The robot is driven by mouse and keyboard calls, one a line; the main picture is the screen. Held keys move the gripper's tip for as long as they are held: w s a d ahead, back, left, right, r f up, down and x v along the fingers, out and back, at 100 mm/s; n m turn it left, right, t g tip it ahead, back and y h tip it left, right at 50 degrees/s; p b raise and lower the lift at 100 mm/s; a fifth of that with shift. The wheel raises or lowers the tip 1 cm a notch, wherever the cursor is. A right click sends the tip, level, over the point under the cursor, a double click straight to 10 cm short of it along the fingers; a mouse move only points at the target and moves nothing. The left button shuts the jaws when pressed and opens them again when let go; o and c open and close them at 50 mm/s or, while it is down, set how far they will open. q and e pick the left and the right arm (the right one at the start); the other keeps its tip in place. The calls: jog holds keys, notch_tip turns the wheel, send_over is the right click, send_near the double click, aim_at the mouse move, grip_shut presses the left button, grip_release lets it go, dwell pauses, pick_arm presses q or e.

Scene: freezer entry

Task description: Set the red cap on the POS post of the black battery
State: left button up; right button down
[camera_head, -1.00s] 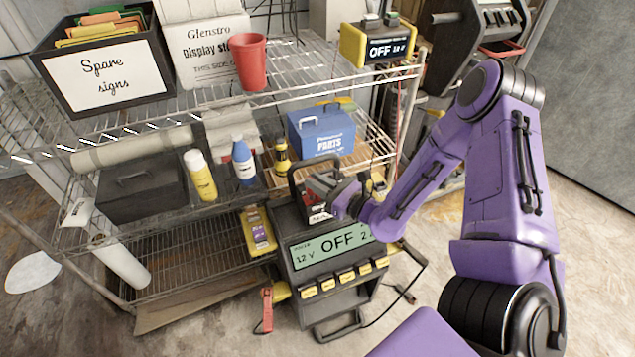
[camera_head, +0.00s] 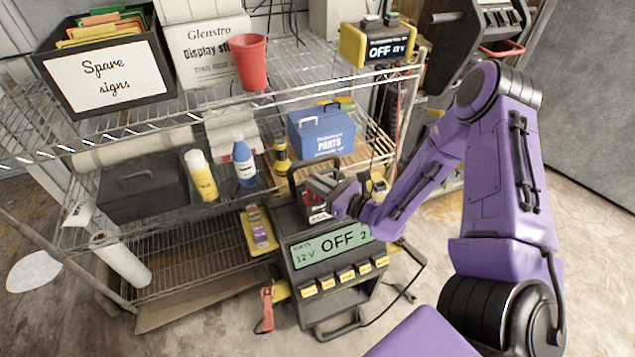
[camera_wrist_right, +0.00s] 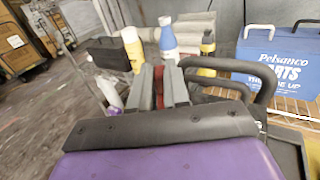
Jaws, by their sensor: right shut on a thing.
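My right gripper (camera_head: 324,183) reaches in from the right, just above the charger's top near its black handle. In the wrist view its two grey fingers (camera_wrist_right: 159,88) are shut on a narrow red piece, which I take to be the red cap (camera_wrist_right: 159,86). The head view does not show the cap clearly. A dark block with a red and white label (camera_head: 318,214), apparently the black battery, sits below the gripper behind the charger's display. Its posts and POS mark are hidden or too small to read. My left gripper is not in view.
The charger (camera_head: 335,285) reads OFF and has a tall black handle (camera_head: 294,178) close to my gripper. A wire shelf behind holds a blue parts box (camera_head: 322,133), a yellow bottle (camera_head: 201,176), a blue bottle (camera_head: 244,163) and a red cup (camera_head: 249,62).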

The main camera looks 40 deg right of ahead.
jog(key=shift+f+b, duration=1.05)
jog(key=shift+f, duration=0.35)
jog(key=c, duration=1)
grip_release()
jog(key=shift+c, duration=0.2)
jog(key=v, duration=1)
jog(key=shift+s+p, duration=0.25)
jog(key=shift+p, duration=0.1)
jog(key=shift+d, duration=0.1)
